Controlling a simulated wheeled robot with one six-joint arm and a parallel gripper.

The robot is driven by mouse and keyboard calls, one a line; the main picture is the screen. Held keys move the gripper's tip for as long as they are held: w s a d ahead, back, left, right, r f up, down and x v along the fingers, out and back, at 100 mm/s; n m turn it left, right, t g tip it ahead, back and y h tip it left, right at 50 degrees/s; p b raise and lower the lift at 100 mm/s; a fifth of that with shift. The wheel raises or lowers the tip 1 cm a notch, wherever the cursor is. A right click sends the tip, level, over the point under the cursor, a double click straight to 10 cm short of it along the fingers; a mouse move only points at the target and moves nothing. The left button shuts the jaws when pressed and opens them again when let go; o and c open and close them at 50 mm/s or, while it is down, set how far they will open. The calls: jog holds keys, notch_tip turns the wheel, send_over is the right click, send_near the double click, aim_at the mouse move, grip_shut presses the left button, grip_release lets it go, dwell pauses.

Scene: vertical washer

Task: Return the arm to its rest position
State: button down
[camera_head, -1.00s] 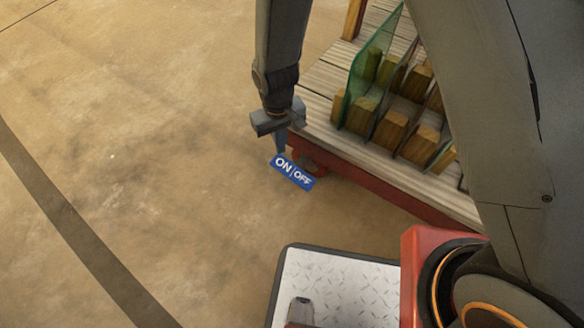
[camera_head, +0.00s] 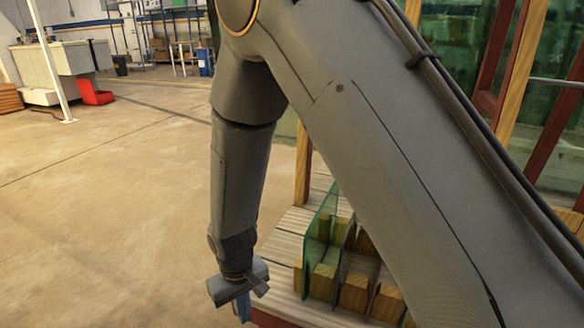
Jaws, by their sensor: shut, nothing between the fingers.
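My arm (camera_head: 345,130) reaches from the lower right up to an elbow near the top, then hangs straight down. My gripper (camera_head: 242,306) is at its lower end, pointing down near the bottom edge of the picture. Its blue fingers are shut with nothing seen between them, and their tips are partly cut off by the frame. The gripper hangs just left of the corner of a wooden platform. The ON/OFF label is out of view.
The wooden platform (camera_head: 282,232) holds glass panes (camera_head: 318,235) between wooden blocks (camera_head: 355,293), close right of the gripper. Wooden posts (camera_head: 303,165) and large glass sheets stand behind. Open concrete floor (camera_head: 110,215) lies left. A bench (camera_head: 62,66) and red bin (camera_head: 92,92) are far off.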

jog(key=s+d+r, duration=0.2)
jog(key=s+r, duration=0.1)
jog(key=r, duration=0.6)
jog(key=s+d+r, duration=0.2)
jog(key=d+r, duration=0.1)
jog(key=r, duration=0.6)
jog(key=s+d+r+m+y+p, duration=0.1)
jog(key=s+d+r, duration=0.2)
jog(key=s+r, duration=0.2)
jog(key=s+d+r+m+y, duration=0.1)
jog(key=s+d+r, duration=0.3)
jog(key=s+r, duration=0.2)
jog(key=d+r+m+h+p, duration=0.1)
jog(key=d+r+m+p, duration=0.1)
jog(key=d+r+p, duration=0.8)
jog(key=d+r+m+h+p, duration=0.1)
jog(key=d+r+m+p, duration=0.2)
jog(key=d+r+p, duration=0.6)
notch_tip(320, 180, up, 6)
jog(key=p, duration=1.5)
jog(key=shift+d, duration=0.35)
jog(key=shift+w+f, duration=0.1)
